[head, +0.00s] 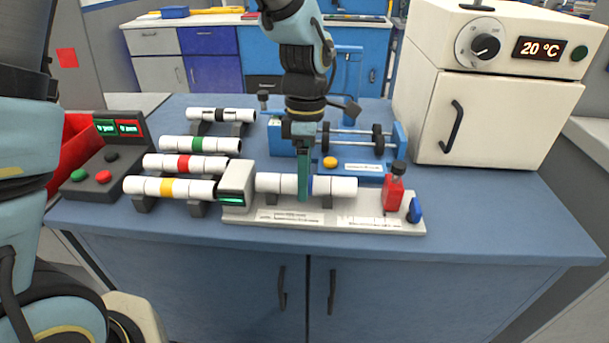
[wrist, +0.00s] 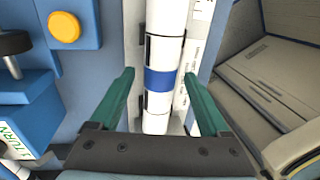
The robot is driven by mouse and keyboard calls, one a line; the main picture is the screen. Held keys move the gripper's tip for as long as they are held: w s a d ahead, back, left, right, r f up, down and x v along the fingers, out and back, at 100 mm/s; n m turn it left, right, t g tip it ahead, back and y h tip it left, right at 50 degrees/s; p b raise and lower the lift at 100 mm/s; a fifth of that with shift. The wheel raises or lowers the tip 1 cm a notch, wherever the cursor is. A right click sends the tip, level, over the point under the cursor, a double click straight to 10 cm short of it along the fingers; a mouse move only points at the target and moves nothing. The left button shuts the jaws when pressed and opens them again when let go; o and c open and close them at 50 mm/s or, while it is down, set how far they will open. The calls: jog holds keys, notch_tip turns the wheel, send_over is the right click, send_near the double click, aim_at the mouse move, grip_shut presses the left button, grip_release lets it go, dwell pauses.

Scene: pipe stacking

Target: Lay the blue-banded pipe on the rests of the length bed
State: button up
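The blue-banded pipe (head: 338,187) is white with a blue band in the middle. It lies level along the length bed (head: 375,218), and appears to be on the dark rests (head: 271,199). My gripper (head: 304,192) points down at the pipe's middle, and its near finger hides most of the blue band in the head view. In the wrist view the blue band (wrist: 162,78) shows between the two green fingers of my gripper (wrist: 159,76). The fingers are spread, one on each side, with a gap to the pipe on the left and a narrower one on the right.
Several banded pipes (head: 190,163) lie on rests to the left. Behind is a blue roller device (head: 350,140); a white oven (head: 490,110) stands right.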

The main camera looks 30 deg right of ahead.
jog(key=r, duration=0.3)
jog(key=w+r, duration=0.1)
jog(key=r, duration=0.3)
jog(key=d+r, duration=0.1)
jog(key=r, duration=0.2)
jog(key=shift+w+r+b, duration=0.15)
jog(key=shift+r+b, duration=0.2)
dwell(0.4)
